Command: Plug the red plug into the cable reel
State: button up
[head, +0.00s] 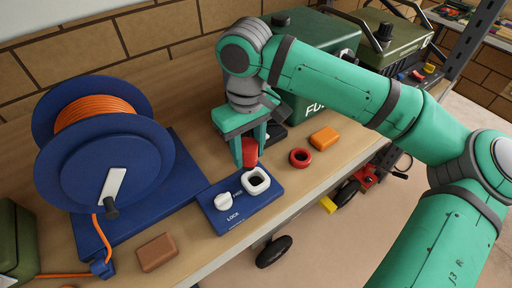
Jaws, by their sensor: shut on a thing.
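The cable reel (62,175) is a blue drum with orange cable on a blue base at the left of the bench. A blue panel (243,218) in front of it carries a white-rimmed socket with a dark opening (256,181) and a white knob (224,200) beside the words FREE and LOCK. My gripper (249,158) points down, shut on the red plug (250,150), just behind the socket as seen here. The plug's lower end is near the socket rim; I cannot tell whether they touch. The fingers hide the plug's sides.
A red ring (300,157) and an orange block (324,138) lie right of the socket. A brown block (157,252) lies at the front left. Green cases (320,50) stand at the back. The bench's front edge runs close to the panel.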

jog(key=shift+w+d+f, duration=0.1)
jog(key=shift+w+d, duration=0.15)
jog(key=shift+d, duration=0.2)
jog(key=shift+w+d+f, duration=0.1)
jog(key=shift+w+d, duration=0.1)
jog(key=shift+d, duration=0.25)
jog(key=shift+f, duration=2.55)
jog(key=shift+s+f, duration=0.1)
jog(key=shift+f, duration=1.4)
jog(key=o, duration=1.1)
